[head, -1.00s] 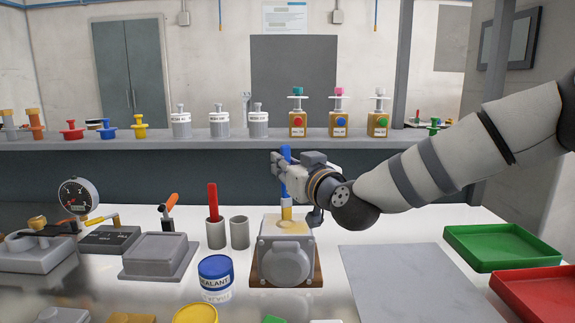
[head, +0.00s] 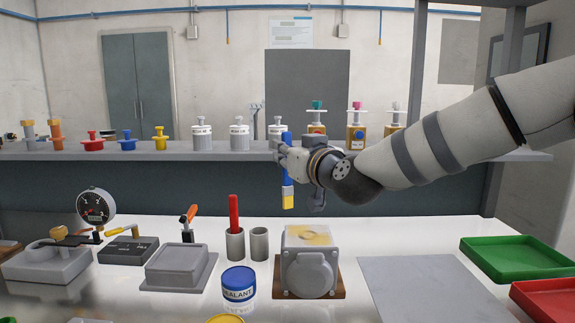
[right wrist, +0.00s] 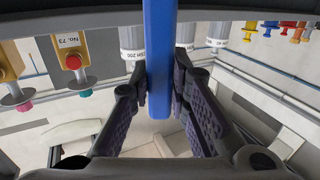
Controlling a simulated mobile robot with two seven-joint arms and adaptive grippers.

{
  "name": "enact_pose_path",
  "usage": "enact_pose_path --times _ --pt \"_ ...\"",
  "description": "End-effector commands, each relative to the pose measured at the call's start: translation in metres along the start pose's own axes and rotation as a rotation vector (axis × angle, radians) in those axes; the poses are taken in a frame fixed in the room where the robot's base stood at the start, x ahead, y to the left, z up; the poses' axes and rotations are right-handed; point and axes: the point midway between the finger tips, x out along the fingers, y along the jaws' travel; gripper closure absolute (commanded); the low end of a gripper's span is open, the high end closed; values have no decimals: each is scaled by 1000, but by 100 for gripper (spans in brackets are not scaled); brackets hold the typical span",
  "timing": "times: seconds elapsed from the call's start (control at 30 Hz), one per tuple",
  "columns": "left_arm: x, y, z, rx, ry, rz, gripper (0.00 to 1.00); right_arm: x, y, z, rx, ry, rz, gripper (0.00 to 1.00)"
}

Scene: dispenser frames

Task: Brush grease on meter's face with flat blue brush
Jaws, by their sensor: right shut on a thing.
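My right gripper (head: 283,158) is shut on the flat blue brush (head: 288,176), which hangs upright with its yellow bristles down. The bristle tip is a little above the grey meter box (head: 308,268), apart from it. The right wrist view also shows the blue handle (right wrist: 158,60) between the two dark finger pads. The meter box stands on a wooden base, with a round cover on its front. Its pale top face (head: 307,235) has a yellow grease smear with a ring-shaped mark. My left gripper is not in view.
A blue-lidded sealant tub (head: 238,285) stands front left of the meter. Two grey cups (head: 259,244) are behind it, one holding a red brush (head: 233,212). A dial gauge (head: 96,207) is far left. A grey mat (head: 420,285) and green tray (head: 520,258) are right.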

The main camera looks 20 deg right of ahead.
Motion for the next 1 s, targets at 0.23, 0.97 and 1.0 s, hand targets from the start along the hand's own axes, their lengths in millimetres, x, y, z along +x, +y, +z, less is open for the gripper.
enact_pose_path --times 0.23,0.97,1.0 --pt "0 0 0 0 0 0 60 0 0 -23 -1 2 -4 100" --pt "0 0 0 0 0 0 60 0 1 -28 0 1 -6 100" --pt "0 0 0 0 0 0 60 0 1 -28 0 1 -6 100"
